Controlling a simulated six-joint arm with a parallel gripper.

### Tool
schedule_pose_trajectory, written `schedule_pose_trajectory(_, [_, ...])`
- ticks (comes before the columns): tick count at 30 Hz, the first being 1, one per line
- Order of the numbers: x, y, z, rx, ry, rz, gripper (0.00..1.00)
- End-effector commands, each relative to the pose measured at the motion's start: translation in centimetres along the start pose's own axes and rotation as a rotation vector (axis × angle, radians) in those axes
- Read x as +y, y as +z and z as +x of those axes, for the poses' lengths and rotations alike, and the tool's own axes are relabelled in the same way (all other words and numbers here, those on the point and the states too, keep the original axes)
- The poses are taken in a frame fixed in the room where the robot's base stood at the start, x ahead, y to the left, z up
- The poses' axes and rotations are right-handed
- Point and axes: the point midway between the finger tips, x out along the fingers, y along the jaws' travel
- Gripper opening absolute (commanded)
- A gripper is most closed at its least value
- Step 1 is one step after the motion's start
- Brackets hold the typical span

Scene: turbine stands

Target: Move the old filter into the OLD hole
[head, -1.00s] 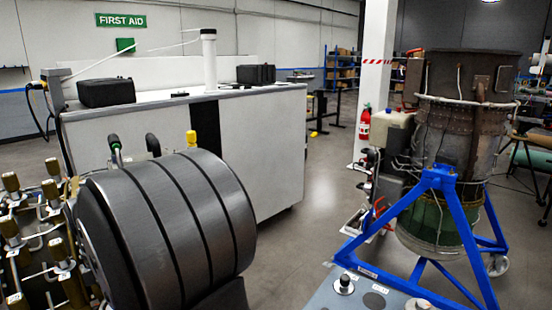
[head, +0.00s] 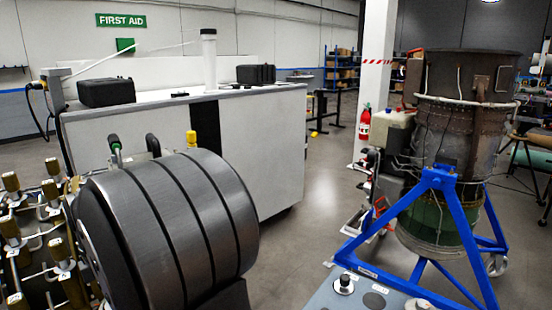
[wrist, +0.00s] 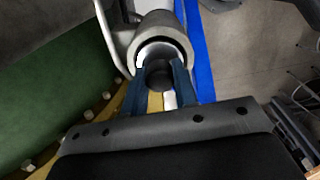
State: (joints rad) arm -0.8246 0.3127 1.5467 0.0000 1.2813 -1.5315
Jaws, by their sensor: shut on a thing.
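In the wrist view my gripper (wrist: 160,66) is shut, its two blue fingers on either side of a dark round piece, taken to be the old filter (wrist: 159,78). The filter lies at the mouth of a grey cylindrical housing (wrist: 160,28) with a pale inner ring. I cannot tell how deep it sits inside. In the head view a grey panel (head: 352,298) at the bottom edge carries two knob-like pieces (head: 343,284) (head: 420,304) and a dark round spot (head: 375,300), perhaps a hole. Its small labels are unreadable. My gripper is not visible in the head view.
A turbine (head: 455,130) stands in a blue frame (head: 455,205) at the right, just behind the panel. In the wrist view a green curved casing (wrist: 45,85) is close on the left and a blue bar (wrist: 203,60) close on the right. Open floor (head: 325,190) lies left of the turbine.

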Motion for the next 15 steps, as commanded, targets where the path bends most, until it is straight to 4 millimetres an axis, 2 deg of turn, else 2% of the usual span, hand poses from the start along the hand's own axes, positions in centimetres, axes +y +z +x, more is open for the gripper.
schedule_pose_trajectory(11, [0.0,0.0,-0.5,0.000,0.000,0.000,0.00])
schedule_pose_trajectory(15, [0.0,0.0,-1.3,0.000,0.001,0.000,0.00])
